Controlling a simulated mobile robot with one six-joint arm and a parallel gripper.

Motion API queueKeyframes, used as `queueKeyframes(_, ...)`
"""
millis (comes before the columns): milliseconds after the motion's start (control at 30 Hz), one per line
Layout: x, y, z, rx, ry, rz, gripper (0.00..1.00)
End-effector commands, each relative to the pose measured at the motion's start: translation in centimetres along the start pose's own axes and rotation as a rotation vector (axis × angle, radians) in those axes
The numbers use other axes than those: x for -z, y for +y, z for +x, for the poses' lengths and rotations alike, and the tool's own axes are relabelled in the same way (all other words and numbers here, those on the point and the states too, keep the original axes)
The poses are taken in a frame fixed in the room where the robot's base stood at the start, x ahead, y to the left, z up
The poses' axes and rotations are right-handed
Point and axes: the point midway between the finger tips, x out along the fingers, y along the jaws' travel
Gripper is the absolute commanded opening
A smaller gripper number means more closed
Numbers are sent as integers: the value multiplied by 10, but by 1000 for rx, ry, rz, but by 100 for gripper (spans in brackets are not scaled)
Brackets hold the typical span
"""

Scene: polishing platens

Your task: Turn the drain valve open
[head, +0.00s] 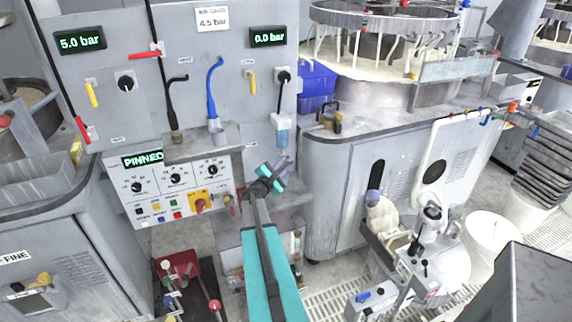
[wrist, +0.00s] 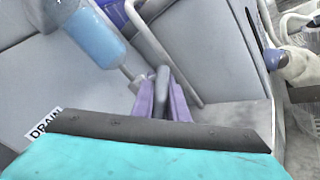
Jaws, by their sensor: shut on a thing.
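The drain valve shows in the wrist view as a dark grey handle (wrist: 162,78) just below a clear bowl of blue liquid (wrist: 92,38). A DRAIN label (wrist: 44,123) is on the panel to its left. My gripper (wrist: 161,92) has purple fingers, one on each side of the handle, and is shut on it. In the head view my gripper (head: 284,165) is just under the same bowl (head: 281,131), at the right end of the grey panel. There the fingers and wrist hide the handle, and I cannot tell how far it is turned.
A pale bent pipe (wrist: 165,50) runs close behind the fingers. The control box (head: 170,180) with PINNED display is left of my arm. A grey machine cabinet (head: 340,190) stands to the right. The 0.0 bar display (head: 268,37) is above.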

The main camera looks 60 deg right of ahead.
Motion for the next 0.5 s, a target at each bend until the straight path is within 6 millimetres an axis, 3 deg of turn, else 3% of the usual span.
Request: queueKeyframes(500, 2, -4, 0, -28, -29, -30, 0)
